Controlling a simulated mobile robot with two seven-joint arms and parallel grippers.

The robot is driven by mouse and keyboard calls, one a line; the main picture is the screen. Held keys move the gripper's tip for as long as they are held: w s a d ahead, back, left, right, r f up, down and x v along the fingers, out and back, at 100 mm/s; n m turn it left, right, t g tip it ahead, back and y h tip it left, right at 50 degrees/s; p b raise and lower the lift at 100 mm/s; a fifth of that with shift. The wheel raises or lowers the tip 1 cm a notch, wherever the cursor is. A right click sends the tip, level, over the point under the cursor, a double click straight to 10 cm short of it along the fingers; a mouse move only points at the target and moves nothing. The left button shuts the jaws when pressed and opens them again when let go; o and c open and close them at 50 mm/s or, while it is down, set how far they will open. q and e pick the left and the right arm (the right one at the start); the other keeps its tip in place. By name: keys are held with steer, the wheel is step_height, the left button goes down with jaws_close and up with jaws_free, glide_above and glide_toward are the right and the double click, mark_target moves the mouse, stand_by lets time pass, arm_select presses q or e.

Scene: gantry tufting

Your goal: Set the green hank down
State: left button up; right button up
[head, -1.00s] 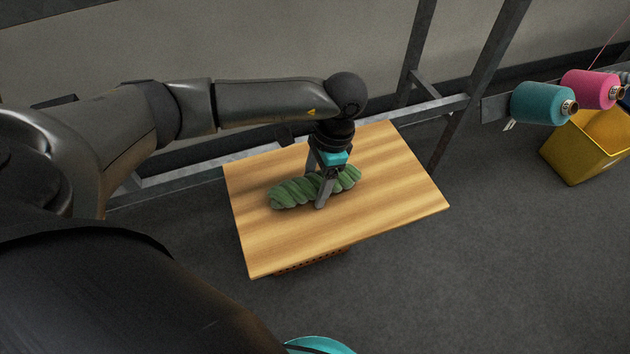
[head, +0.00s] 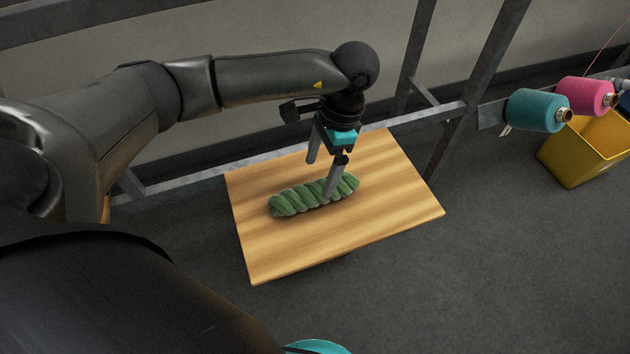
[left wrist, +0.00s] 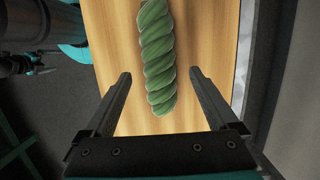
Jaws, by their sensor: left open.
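In the left wrist view the hank (left wrist: 157,60) lies flat on the board (left wrist: 200,50), between the lines of the two fingers. My left gripper (head: 321,178) is open and empty, raised above the hank's right part, with one finger in front of it in the head view. In the left wrist view the gripper's fingertips (left wrist: 160,75) stand apart on both sides of the hank.
A grey metal frame (head: 467,105) runs behind the board. A teal cone (head: 537,110) and a pink cone (head: 584,96) sit at the right, above a yellow bin (head: 580,155). The board is bare around the hank.

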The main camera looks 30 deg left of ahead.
arm_select(q)
steer(key=v, duration=0.6)
